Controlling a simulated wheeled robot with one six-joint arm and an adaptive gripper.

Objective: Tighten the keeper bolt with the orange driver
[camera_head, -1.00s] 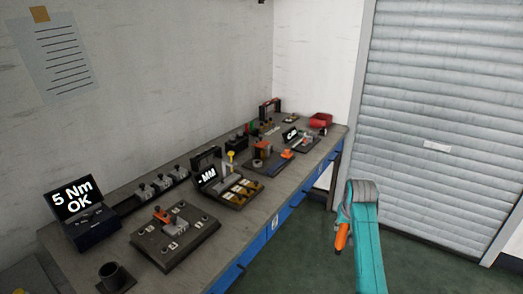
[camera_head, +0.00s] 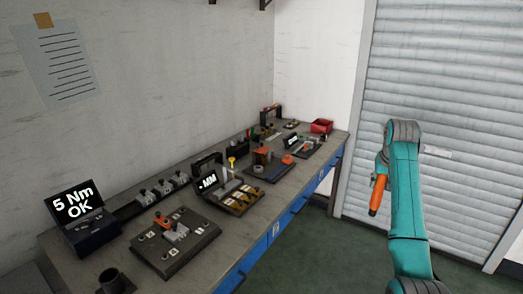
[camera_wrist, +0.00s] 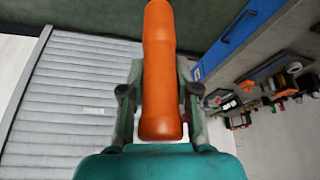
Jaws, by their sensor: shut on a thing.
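The orange driver (camera_head: 376,199) is in my gripper (camera_head: 381,176), held up at the right, clear of the bench and in front of the shutter. In the wrist view the orange driver (camera_wrist: 158,60) lies between the two fingers of my gripper (camera_wrist: 158,98), which are shut on it. A dark fixture plate (camera_head: 166,262) with a grey block and an orange part (camera_head: 161,221) sits on the near bench. Several small bolt-like pieces show on the plate; I cannot tell which is the keeper bolt. The driver's tip is not clear in either view.
A display (camera_head: 77,205) reading "5 Nm OK" stands at the bench's left, with a dark cup (camera_head: 112,281) in front. A tray with a "-MM" display (camera_head: 208,181), other fixtures and a red bin (camera_head: 321,126) stand farther along. The green floor (camera_head: 335,250) beside the bench is clear.

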